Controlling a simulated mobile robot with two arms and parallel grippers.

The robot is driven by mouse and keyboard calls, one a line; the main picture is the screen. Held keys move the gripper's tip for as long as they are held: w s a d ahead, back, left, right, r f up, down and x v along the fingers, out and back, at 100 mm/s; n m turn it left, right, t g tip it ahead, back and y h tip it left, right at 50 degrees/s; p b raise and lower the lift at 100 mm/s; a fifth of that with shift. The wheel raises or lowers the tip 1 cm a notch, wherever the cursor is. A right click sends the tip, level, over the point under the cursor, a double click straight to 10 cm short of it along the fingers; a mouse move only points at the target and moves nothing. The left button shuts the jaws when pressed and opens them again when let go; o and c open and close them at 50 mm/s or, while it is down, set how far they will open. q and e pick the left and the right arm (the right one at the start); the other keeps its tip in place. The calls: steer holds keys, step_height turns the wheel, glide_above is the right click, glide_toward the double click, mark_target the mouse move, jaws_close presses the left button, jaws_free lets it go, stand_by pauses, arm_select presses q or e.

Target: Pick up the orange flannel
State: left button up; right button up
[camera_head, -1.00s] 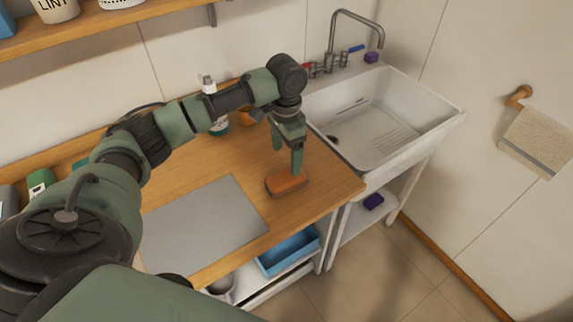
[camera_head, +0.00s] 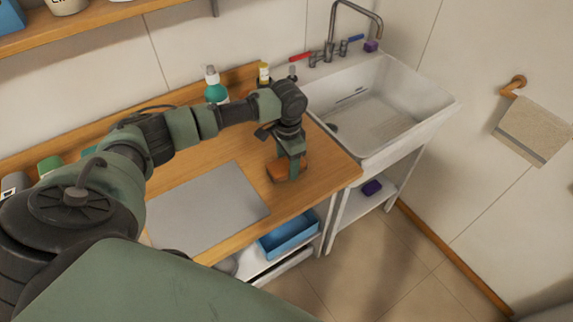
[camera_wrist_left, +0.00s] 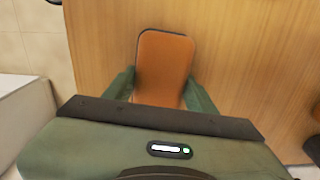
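The orange flannel (camera_head: 277,172) looks like an orange block with rounded corners and a dark rim. It lies on the wooden counter (camera_head: 325,165) near the front edge, right of the grey mat. My left gripper (camera_head: 289,176) is down at it, pointing at the counter, and hides part of it. In the left wrist view the flannel (camera_wrist_left: 164,62) lies between the two green fingers of the left gripper (camera_wrist_left: 160,76), one on each side. The fingers are apart; whether they touch its sides is hard to tell. My right gripper is not in view.
The grey mat (camera_head: 205,208) lies flat to the left. A green bottle (camera_head: 215,92) and a yellow-capped one (camera_head: 264,73) stand at the back. The white sink (camera_head: 380,110) adjoins on the right. A blue bin (camera_head: 290,236) sits below the counter's front edge.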

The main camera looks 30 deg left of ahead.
mark_target(288, 162)
arm_select(q)
steer(key=c, duration=0.5)
steer(key=shift+c, duration=0.8)
steer(key=shift+r, duration=0.15)
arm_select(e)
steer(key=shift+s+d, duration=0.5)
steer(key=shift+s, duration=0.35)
arm_select(q)
steer(key=shift+w+r, duration=0.1)
steer(key=shift+r, duration=0.5)
step_height(288, 162, up, 19)
steer(key=b, duration=0.3)
steer(key=shift+f, duration=0.2)
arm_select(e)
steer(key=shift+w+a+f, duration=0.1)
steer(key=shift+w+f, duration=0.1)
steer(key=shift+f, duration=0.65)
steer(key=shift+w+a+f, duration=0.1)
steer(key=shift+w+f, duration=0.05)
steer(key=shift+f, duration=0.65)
